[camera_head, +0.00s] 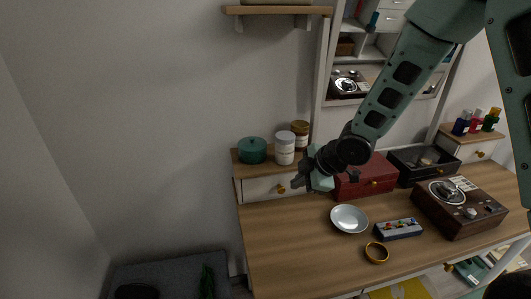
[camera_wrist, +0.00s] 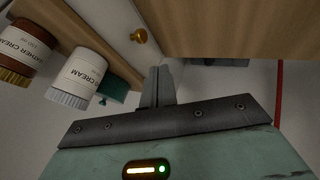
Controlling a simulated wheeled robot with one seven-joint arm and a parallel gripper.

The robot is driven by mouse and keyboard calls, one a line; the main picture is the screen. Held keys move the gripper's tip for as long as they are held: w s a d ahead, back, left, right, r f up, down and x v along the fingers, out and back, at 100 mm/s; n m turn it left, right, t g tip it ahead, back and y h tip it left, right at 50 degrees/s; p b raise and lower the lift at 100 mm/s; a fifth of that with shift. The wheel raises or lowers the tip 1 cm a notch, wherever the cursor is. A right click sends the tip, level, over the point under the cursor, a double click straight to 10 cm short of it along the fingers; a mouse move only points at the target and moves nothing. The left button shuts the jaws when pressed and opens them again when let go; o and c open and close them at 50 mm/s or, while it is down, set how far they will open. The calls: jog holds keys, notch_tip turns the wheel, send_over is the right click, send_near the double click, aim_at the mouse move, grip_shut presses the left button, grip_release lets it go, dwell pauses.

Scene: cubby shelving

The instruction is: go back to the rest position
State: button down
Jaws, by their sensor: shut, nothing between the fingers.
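My gripper (camera_head: 300,177) is at the end of my green arm, which reaches in from the upper right of the head view. It hangs in the air in front of the raised left drawer unit, left of the red box. In the wrist view my gripper's fingers (camera_wrist: 158,86) are together with nothing between them. A drawer front with a brass knob (camera_wrist: 139,36) lies beyond the fingers in that view.
A white cream jar (camera_head: 285,148), a brown jar (camera_head: 300,134) and a green pot (camera_head: 252,150) stand close by on the drawer unit. On the desk are a red box (camera_head: 372,178), a white bowl (camera_head: 349,218), a gold ring (camera_head: 376,252) and a brown turntable (camera_head: 458,208).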

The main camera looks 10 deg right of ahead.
jog(key=s+a+r+m+g+h, duration=0.1)
jog(key=s+a+r+m+g, duration=0.1)
jog(key=s, duration=0.7)
jog(key=s+a+r+m+g+h, duration=0.1)
jog(key=s+a+r+m+g, duration=0.1)
jog(key=s, duration=0.8)
jog(key=s+a+r+m+g+h, duration=0.1)
jog(key=s+a+r+m, duration=0.3)
jog(key=s, duration=0.6)
notch_tip(320, 180, up, 3)
jog(key=shift+s+f+m+g+h, duration=0.15)
jog(key=shift+s+m+g+h, duration=0.1)
jog(key=shift+m+g+h, duration=0.2)
